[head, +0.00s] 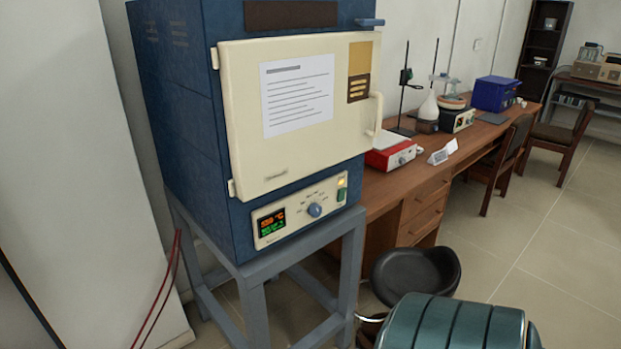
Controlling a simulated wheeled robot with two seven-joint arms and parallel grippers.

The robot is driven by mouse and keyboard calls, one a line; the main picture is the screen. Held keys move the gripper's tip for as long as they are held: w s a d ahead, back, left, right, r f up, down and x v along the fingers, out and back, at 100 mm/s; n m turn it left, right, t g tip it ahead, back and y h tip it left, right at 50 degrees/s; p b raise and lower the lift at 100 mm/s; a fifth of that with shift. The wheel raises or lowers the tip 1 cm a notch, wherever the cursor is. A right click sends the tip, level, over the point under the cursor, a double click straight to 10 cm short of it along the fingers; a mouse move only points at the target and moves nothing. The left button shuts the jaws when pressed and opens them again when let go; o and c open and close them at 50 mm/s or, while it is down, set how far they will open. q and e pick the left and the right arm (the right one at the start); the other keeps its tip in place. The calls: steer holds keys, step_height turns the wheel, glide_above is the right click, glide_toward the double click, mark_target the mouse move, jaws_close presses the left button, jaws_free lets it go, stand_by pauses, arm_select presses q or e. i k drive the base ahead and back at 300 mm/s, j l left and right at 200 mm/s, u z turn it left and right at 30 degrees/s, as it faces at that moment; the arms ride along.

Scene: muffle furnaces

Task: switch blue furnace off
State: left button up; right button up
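The blue furnace (185,120) stands on a grey metal stand (258,310) at the left of the head view. Its cream door (235,110) is shut, with a paper sheet on it and a handle (376,118) at the right edge. Below the door is a cream control panel (290,218). The panel has a lit display (271,223) with orange and green digits, a round blue knob (314,210) and a green switch (341,190) at its right end. A small yellowish light shows above the switch. Neither of my grippers is in view.
A wooden desk (400,190) with lab equipment runs back along the wall to the right. A black stool (405,275) and a green ribbed rounded object (450,325) are at the bottom, right of the stand. Open tiled floor (545,260) lies at the right.

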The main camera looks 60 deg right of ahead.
mark_target(340, 195)
steer(key=z, duration=1.8)
